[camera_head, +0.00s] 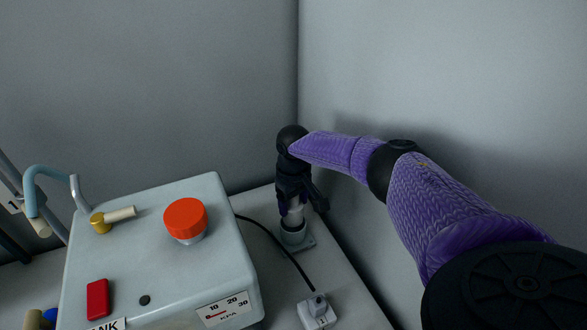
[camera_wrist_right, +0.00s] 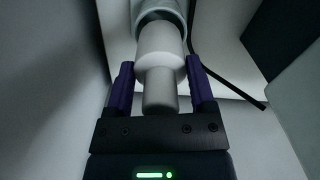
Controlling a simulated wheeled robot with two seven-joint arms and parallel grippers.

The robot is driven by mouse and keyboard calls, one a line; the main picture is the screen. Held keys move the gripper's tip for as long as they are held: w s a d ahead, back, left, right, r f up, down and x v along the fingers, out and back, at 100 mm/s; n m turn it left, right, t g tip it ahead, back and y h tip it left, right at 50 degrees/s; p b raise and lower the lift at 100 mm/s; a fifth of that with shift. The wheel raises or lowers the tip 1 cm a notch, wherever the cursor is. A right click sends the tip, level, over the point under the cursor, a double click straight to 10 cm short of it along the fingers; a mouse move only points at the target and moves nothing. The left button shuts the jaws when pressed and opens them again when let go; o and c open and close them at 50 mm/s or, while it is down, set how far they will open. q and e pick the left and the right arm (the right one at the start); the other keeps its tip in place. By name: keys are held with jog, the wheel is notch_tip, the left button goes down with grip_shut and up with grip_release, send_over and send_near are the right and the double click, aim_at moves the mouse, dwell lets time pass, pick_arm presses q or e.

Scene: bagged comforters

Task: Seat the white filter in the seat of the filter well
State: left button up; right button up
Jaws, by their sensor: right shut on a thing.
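The white filter (camera_head: 295,215) is a stepped cylinder, held roughly upright in my right gripper (camera_head: 292,204). In the right wrist view, the purple fingers of the right gripper (camera_wrist_right: 160,66) stand either side of the filter (camera_wrist_right: 160,92), shut on its narrower part. The filter well (camera_head: 294,237) is a grey cup on a square base below the gripper. Its rim (camera_wrist_right: 161,14) shows at the top of the wrist view, around the filter's far end. The filter's lower end is at the well's mouth; how deep it sits is hidden. My left gripper is not in view.
A pale machine box (camera_head: 150,250) with an orange-red knob (camera_head: 185,217), a red switch (camera_head: 97,299) and a gauge stands to the left. A black cable (camera_head: 275,243) runs past the well to a white socket (camera_head: 317,311). Grey walls close in behind and right.

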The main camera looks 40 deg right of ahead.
dwell(0.3)
jog(key=shift+f, duration=0.4)
dwell(0.5)
jog(key=shift+f+b, duration=0.6)
jog(key=shift+f, duration=0.05)
jog(key=shift+f+b, duration=0.5)
jog(key=shift+f, duration=0.2)
dwell(0.4)
jog(key=shift+f+b, duration=0.65)
jog(key=shift+f, duration=0.2)
jog(key=o, duration=1.3)
jog(key=shift+c, duration=0.2)
